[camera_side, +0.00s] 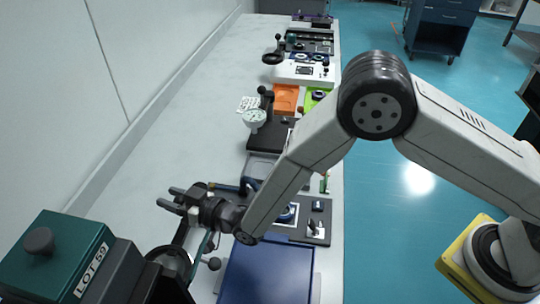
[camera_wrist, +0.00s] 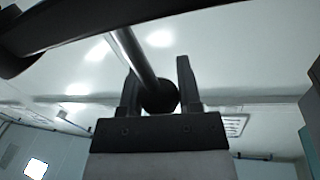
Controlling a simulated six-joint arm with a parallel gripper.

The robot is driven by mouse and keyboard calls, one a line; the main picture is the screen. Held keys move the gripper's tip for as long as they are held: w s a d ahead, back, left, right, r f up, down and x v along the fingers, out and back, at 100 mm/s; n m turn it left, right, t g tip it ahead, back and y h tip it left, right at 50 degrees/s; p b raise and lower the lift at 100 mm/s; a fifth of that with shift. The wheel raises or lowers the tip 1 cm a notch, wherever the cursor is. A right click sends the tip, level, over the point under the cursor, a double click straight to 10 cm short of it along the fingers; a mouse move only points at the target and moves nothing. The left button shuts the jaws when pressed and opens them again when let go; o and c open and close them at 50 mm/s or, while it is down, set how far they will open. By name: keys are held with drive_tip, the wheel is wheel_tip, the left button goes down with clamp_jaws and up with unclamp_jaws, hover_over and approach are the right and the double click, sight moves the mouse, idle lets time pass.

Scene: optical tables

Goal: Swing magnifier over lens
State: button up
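The magnifier looks to be the dark round rim (camera_side: 168,262) on a dark arm at the lower left of the side view, with a ball knob (camera_side: 214,263) to its right. My gripper (camera_side: 167,197) is above it, pointing left, with its two fingers apart and nothing seen between them there. In the wrist view a rod with a ball end (camera_wrist: 160,96) overlaps the space between the fingers; I cannot tell whether it touches them. A dark curved part crosses that view's upper left.
A green box marked LOT 59 (camera_side: 55,255) fills the lower left. A blue panel (camera_side: 265,275) lies at the front of the bench. A dial gauge (camera_side: 254,119) and several fixtures line the bench's right side. The bench's left strip (camera_side: 150,150) is clear.

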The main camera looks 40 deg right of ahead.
clamp_jaws()
idle(1.1)
